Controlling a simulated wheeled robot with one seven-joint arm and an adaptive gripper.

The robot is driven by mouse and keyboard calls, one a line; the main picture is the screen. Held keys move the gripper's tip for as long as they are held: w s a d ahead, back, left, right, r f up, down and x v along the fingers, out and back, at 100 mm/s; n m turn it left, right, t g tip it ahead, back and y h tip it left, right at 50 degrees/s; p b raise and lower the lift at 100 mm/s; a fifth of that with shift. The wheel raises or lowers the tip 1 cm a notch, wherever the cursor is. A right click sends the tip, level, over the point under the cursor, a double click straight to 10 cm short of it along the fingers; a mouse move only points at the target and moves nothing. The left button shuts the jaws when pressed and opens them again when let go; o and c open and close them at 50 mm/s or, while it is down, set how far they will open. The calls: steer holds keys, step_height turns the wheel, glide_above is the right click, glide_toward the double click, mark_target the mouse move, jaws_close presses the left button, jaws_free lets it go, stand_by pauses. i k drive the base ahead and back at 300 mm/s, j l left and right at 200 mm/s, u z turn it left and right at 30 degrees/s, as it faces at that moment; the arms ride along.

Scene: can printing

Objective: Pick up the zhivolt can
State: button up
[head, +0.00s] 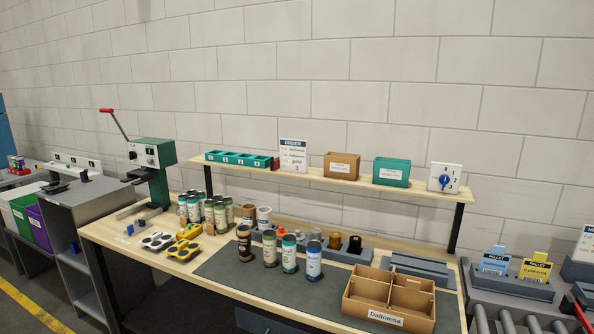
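Several printed cans stand on the workbench, but their labels are too small to read, so I cannot tell which is the zhivolt can. On the dark mat stand a dark brown can (244,245), a pale green can (270,252), a can with a teal band (289,255) and a white and blue can (313,262), all upright. A cluster of cans (220,215) stands upright further left, some hiding others. My gripper is not in view.
A divided cardboard box (364,314) stands at the bench's front right. A grey rack with coloured pieces (345,255) is behind the mat. A green press (152,165) stands left. An order board (293,155) and bins (391,171) sit on the shelf. The mat's left part is clear.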

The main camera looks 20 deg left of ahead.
mark_target(288, 240)
steer(key=i+j+u, duration=0.45)
steer(key=i, duration=0.45)
steer(key=i+j+u, duration=0.25)
steer(key=i, duration=0.25)
